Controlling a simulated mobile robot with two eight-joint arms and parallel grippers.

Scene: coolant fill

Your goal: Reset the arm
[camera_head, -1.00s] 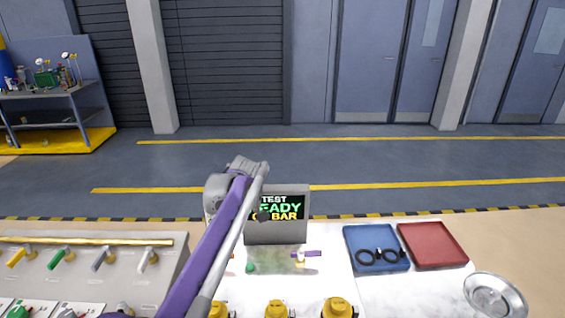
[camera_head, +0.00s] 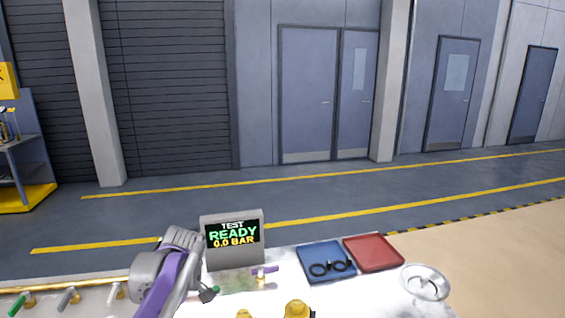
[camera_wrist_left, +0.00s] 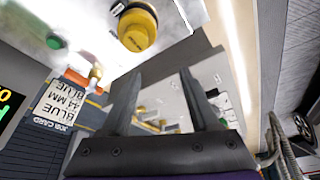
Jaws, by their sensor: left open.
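My left arm, purple and grey, rises from the bottom of the head view to a bent joint left of the test screen. In the left wrist view my left gripper (camera_wrist_left: 162,78) is open, with two grey fingers apart and nothing held between them. Its fingers point over the white worktop, close to a yellow round fitting (camera_wrist_left: 138,30). I cannot clearly make out the fingers in the head view. My right gripper is not in view. The test screen (camera_head: 235,237) reads READY, 0.0 BAR.
A blue tray (camera_head: 318,277) holds black rings; a red tray (camera_head: 374,253) looks empty. A metal dish (camera_head: 425,283) stands at right. A job card (camera_wrist_left: 60,103) shows in the wrist view.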

